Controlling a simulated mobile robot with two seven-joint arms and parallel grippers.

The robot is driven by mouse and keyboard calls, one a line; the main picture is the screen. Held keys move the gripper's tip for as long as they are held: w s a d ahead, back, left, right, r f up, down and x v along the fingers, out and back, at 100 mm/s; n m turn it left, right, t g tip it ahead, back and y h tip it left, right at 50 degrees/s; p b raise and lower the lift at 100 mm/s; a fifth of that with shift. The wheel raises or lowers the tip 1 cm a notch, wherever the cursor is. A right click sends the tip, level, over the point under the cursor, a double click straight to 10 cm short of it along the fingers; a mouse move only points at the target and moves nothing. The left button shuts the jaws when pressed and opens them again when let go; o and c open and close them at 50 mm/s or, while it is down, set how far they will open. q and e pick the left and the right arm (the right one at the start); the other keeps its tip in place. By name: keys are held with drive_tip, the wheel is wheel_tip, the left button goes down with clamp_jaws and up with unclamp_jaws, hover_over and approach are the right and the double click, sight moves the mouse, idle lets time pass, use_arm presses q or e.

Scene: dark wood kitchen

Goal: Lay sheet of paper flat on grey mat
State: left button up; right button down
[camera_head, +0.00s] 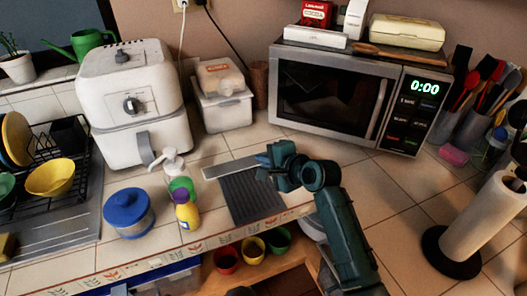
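The dark grey ribbed mat (251,197) lies on the tiled counter near its front edge. A pale flat strip (226,168) lies along the mat's far edge; it may be the sheet of paper, but I cannot be sure. My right gripper (266,159) is over the far right corner of the mat, at the right end of the pale strip. My arm and gripper cover part of the mat's right side. Whether the fingers are open or touch the strip is too small to tell. My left gripper is out of view.
A purple-capped yellow bottle (187,212), a pump bottle (177,179) and a blue-lidded jar (129,213) stand left of the mat. The air fryer (150,109) and microwave (330,97) stand behind. A paper towel roll (484,222) stands far right. Counter right of my arm is clear.

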drive_tip(key=shift+s+f, duration=0.15)
drive_tip(key=shift+f, duration=0.25)
wheel_tip(320, 180, down, 4)
drive_tip(key=shift+b, duration=0.75)
drive_tip(key=shift+f+b, duration=0.2)
drive_tip(key=shift+b, duration=0.15)
drive_tip(key=shift+f, duration=0.15)
drive_tip(key=c, duration=2.1)
unclamp_jaws()
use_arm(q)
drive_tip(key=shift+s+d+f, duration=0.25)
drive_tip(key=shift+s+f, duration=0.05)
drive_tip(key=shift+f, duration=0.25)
use_arm(e)
drive_tip(key=o, duration=0.5)
